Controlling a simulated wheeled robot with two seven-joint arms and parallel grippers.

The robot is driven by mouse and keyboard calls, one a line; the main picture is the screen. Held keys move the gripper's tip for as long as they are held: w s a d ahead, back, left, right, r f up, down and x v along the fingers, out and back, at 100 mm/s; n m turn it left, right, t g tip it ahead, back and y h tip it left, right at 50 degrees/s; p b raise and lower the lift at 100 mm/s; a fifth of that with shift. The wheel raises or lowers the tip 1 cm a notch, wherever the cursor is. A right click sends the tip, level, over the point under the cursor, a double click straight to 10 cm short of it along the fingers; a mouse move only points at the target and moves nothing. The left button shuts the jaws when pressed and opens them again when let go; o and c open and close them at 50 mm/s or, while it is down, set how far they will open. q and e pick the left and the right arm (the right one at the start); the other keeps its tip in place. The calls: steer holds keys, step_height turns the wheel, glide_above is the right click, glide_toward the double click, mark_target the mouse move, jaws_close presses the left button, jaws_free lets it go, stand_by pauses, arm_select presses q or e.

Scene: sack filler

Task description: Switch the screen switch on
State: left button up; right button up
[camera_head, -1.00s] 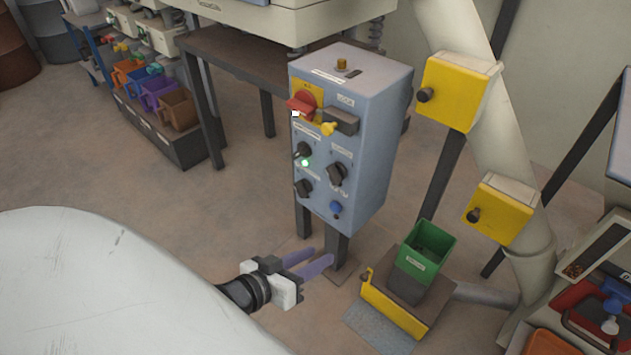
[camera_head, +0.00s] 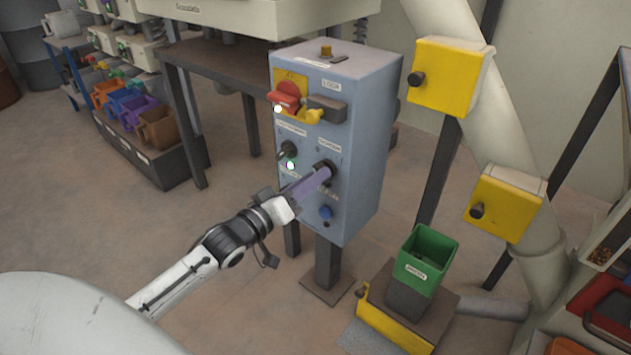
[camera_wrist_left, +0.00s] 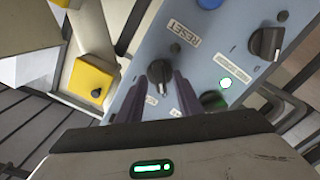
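The blue-grey control box (camera_head: 352,130) carries several black rotary switches, and their labels are too small to read, so I cannot tell which is the screen switch. My left gripper (camera_head: 323,173) is at the right-hand black switch (camera_head: 327,168) on the front. In the left wrist view this switch (camera_wrist_left: 160,72) lies between the tips of my two open fingers (camera_wrist_left: 160,84); contact cannot be told. Its white mark points toward the bottom of that view. Another switch (camera_head: 288,149) is at upper left beside a lit green lamp (camera_head: 290,165). My right gripper is not in view.
Yellow boxes (camera_head: 449,76) on a sloping pipe and a green bin (camera_head: 425,262) stand to the right. The floor at lower left is open.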

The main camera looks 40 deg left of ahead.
arm_select(q)
steer(key=shift+w+d, duration=0.1)
steer(key=shift+w, duration=0.65)
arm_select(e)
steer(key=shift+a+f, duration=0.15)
arm_select(q)
jaws_close()
steer(key=m+p, duration=0.9)
steer(key=m, duration=0.6)
steer(key=shift+m, duration=0.4)
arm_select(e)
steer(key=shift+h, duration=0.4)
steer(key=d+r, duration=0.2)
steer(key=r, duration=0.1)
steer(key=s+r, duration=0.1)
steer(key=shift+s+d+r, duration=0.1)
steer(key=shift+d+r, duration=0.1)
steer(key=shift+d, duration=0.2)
arm_select(q)
steer(key=shift+m, duration=0.3)
